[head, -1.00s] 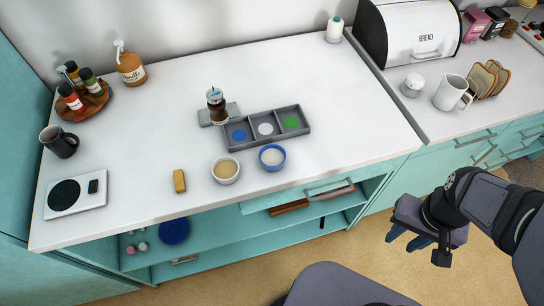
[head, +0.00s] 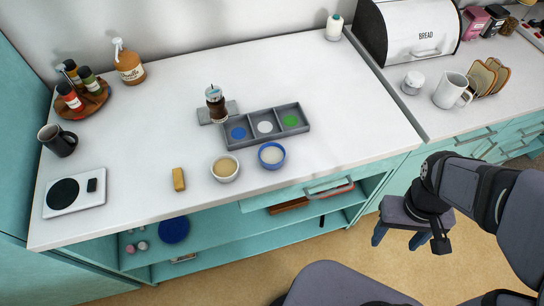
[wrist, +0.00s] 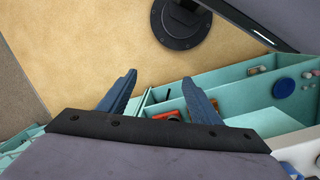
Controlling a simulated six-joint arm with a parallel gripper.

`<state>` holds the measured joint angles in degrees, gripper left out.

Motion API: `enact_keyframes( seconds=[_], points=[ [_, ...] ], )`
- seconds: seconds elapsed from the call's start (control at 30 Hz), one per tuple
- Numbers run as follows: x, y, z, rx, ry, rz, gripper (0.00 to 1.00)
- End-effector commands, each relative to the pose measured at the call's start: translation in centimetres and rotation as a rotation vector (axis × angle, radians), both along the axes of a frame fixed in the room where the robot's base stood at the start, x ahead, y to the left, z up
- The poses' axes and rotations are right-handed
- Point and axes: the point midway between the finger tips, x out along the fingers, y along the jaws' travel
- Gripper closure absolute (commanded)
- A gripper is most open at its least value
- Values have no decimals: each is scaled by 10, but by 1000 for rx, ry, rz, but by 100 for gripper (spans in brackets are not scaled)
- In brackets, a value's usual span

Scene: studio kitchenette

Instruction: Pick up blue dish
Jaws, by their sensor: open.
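A small blue dish (head: 272,165) with pale contents stands upright on the white counter near its front edge, just in front of the grey tray. A round blue plate (head: 174,230) is on the open shelf below; it also shows in the wrist view (wrist: 283,88). My gripper (head: 398,238) hangs over the floor in front of the counter, to the right of and well apart from the blue dish. Its two blue fingers (wrist: 159,77) are spread in the wrist view with nothing between them.
A white bowl (head: 225,177) with tan contents stands close left of the dish. Behind them are a grey three-part tray (head: 250,142) with coloured spots and a brown jar (head: 216,103). A yellow block (head: 178,179) lies further left.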

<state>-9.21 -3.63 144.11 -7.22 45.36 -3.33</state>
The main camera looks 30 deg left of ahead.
Motion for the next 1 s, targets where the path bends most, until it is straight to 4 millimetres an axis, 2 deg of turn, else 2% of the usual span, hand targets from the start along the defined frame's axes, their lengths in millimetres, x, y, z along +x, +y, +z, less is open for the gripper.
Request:
enact_keyframes(
  seconds=[0.2, 0.37, 0.47, 0.57, 0.67, 0.77, 0.9, 1.0],
  points=[
    [0, 18, -11, -203, 151, 564, 42],
    [15, 36, -10, -408, 241, 990, 42],
    [28, 57, -6, -556, 278, 1243, 42],
    [41, 85, -1, -721, 300, 1483, 42],
    [50, 123, 5, -907, 305, 1707, 42],
    [51, 170, 12, -1112, 288, 1911, 42],
    [36, 240, 23, -1408, 224, 2135, 42],
    [19, 279, 29, -1577, 167, 2231, 42]
  ],
)
